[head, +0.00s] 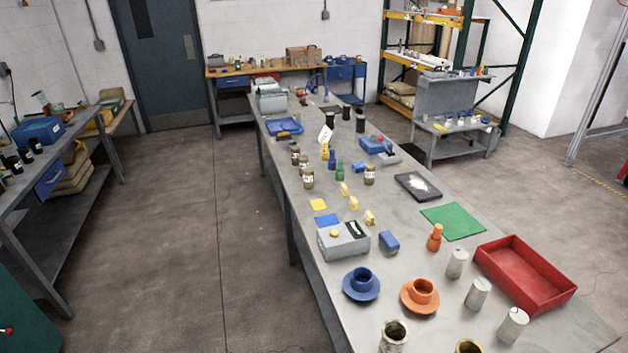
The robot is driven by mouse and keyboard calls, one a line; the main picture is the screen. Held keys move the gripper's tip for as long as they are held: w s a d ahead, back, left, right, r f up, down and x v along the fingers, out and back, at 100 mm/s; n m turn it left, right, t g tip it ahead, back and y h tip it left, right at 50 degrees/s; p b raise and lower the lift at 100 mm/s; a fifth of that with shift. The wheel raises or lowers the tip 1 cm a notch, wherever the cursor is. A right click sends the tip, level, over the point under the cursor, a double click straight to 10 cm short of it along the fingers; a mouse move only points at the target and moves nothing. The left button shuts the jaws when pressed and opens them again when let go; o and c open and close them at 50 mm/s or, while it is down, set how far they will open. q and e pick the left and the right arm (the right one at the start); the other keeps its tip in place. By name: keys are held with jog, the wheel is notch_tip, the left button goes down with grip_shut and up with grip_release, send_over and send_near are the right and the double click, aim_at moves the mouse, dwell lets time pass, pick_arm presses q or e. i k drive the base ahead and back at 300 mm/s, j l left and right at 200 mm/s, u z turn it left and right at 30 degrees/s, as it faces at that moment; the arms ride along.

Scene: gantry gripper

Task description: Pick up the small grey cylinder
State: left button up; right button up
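Three light grey cylinders stand upright in a slanting row on the near right part of the long grey table (395,265). The far one (457,264) is beside the orange bottle, the middle one (477,295) is a little nearer, and the near one (512,327) is closest to me. They look alike in size, and I cannot tell which one the task names. All three stand apart from each other. Neither of my grippers shows in the head view.
A red open tray (525,273) lies right of the cylinders. An orange bottle (435,238), an orange cup on a saucer (420,295) and a blue cup on a saucer (361,284) stand to their left. A green mat (453,221) lies behind. Jars (393,337) stand at the near edge.

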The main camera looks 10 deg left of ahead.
aim_at(308, 171)
jog(key=i+j+z, duration=0.1)
jog(key=z, duration=0.3)
jog(key=j+z, duration=0.25)
jog(key=z, duration=0.15)
jog(key=i+j+z, duration=0.1)
jog(key=j+z, duration=0.15)
jog(key=z, duration=0.2)
jog(key=j+z, duration=0.2)
jog(key=z, duration=0.2)
